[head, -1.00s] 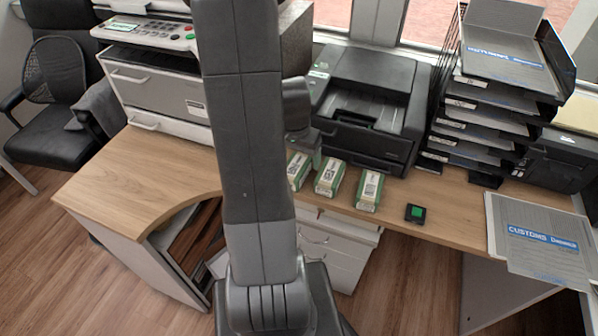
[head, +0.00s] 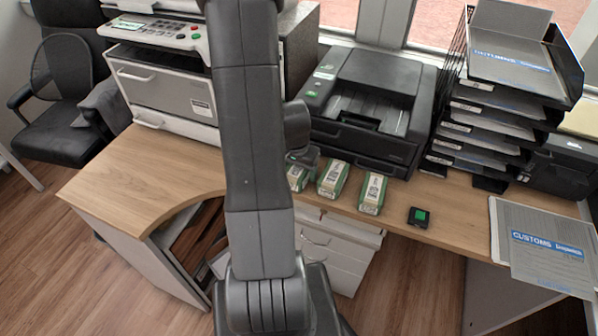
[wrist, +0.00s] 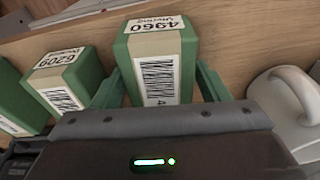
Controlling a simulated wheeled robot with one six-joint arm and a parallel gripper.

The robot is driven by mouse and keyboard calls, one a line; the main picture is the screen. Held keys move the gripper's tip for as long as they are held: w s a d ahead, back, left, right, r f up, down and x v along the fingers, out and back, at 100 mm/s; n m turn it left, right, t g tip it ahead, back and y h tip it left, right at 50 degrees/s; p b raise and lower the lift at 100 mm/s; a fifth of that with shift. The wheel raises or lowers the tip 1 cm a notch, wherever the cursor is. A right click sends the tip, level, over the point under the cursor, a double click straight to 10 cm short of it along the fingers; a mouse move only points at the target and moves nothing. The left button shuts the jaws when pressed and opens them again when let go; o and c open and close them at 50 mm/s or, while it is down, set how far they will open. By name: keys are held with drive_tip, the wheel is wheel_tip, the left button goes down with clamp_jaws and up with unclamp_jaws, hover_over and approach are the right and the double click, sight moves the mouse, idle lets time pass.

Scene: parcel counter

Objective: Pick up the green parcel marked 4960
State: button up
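The green parcel marked 4960 (wrist: 156,60) stands on the desk, with a white label and barcode, its number upside down in the wrist view. In the head view it is the leftmost parcel (head: 297,176), partly hidden by my arm. My gripper (wrist: 160,80) has a green finger on each side of it. The fingers look open, and I see no firm grip; their contact with its sides is hard to make out. The gripper is at the leftmost parcel in the head view (head: 302,160).
A similar green parcel marked 6209 (wrist: 68,88) stands close beside it, with another (head: 372,193) beyond. A black printer (head: 366,108) stands behind the parcels. A small black device with a green screen (head: 419,217) lies to the right on the desk (head: 458,215).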

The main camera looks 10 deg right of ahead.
drive_tip(key=c, duration=0.8)
drive_tip(key=shift+r, duration=0.1)
